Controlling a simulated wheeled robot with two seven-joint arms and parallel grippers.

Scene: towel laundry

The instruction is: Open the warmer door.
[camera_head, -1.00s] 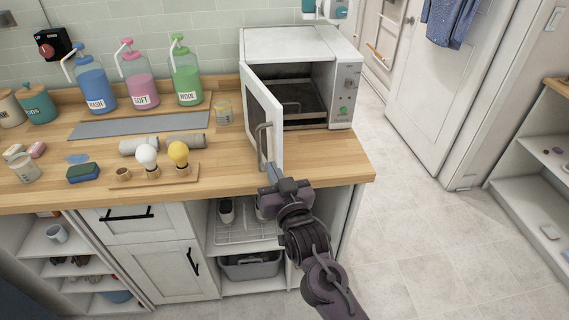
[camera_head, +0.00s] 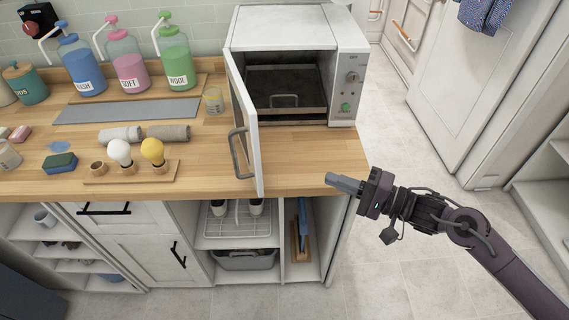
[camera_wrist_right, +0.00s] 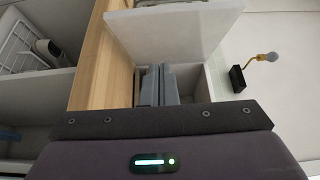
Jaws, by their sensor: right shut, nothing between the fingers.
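The white warmer (camera_head: 285,28) stands at the right end of the wooden counter. Its door (camera_head: 243,140) is swung wide open on the left side, with a grey bar handle (camera_head: 238,153) on its outer face. The cavity shows a dark tray (camera_head: 288,88) with a wire handle. My right gripper (camera_head: 345,184) is shut and empty, just off the counter's front right corner, apart from the door and to the right of it. In the right wrist view its fingers (camera_wrist_right: 158,86) are together, with a white box-like shape beyond. My left gripper is not in view.
Bottles (camera_head: 128,62), a yellow bulb and a white bulb (camera_head: 119,153), rolled towels (camera_head: 121,134) and a sponge (camera_head: 60,163) stand on the counter to the left. Open shelves (camera_head: 238,232) lie below. The floor (camera_head: 390,260) to the right is clear.

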